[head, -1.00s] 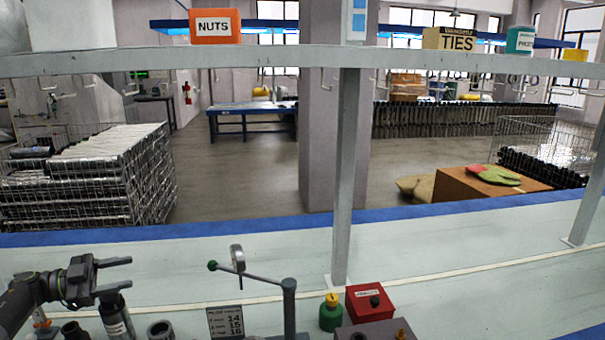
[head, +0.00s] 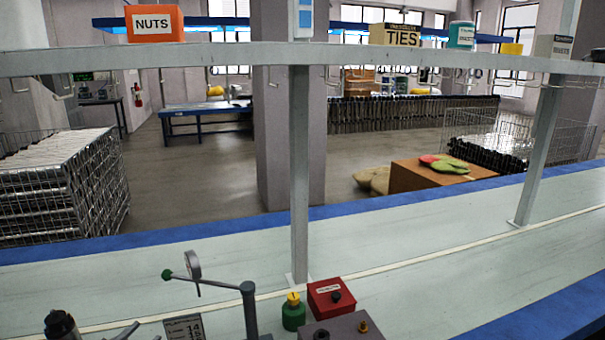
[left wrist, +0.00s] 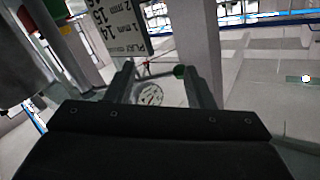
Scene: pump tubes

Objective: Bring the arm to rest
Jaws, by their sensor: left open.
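My left gripper (head: 125,331) barely shows at the bottom left of the head view, where only finger parts rise above the lower edge. In the left wrist view the left gripper (left wrist: 160,69) has its two fingers apart, with nothing held between them. A round dial gauge (left wrist: 151,95) and a green knob (left wrist: 180,71) appear beyond the fingers there. My right gripper is in neither view.
A number placard (head: 184,328) stands close to the left gripper. A green container (head: 293,312), a red box (head: 331,297) and a grey block (head: 340,328) sit to its right. A dark capped part (head: 60,325) is at bottom left. The bench (head: 430,238) is clear at right.

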